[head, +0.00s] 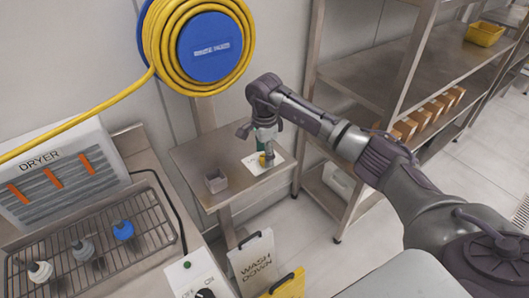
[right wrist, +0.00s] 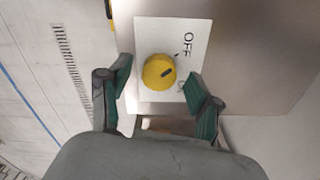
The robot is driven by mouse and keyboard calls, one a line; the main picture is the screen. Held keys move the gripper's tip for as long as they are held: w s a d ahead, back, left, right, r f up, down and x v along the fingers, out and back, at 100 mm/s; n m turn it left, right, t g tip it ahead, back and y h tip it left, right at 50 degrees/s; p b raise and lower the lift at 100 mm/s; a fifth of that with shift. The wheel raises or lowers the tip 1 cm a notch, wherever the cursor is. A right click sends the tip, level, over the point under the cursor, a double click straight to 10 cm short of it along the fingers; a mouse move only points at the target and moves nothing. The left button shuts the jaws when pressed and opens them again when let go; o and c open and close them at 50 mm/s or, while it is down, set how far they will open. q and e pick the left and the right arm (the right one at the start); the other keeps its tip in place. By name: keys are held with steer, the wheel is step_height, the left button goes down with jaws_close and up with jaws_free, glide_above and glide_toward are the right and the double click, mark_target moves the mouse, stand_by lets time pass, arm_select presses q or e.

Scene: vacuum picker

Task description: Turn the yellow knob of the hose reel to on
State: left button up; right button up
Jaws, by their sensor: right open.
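The yellow knob (right wrist: 156,76) sits on a white label plate (right wrist: 151,33) in the right wrist view. The plate reads OFF at its upper right; a second word lower down is partly hidden by my right finger. My right gripper (right wrist: 160,74) is open, with one green-padded finger on each side of the knob and visible gaps. In the head view my right gripper (head: 265,147) points down over the small metal table, mostly hiding the knob (head: 262,160). My left gripper is out of view.
The hose reel (head: 210,47) with yellow hose hangs above the metal table (head: 222,208). A steel shelf rack (head: 345,100) is close on the right, a dryer (head: 60,170) at left, a wash-down sign (head: 253,260) in front.

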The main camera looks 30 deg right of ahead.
steer(key=shift+f, duration=0.45)
steer(key=c, duration=1.1)
steer(key=shift+c, duration=0.2)
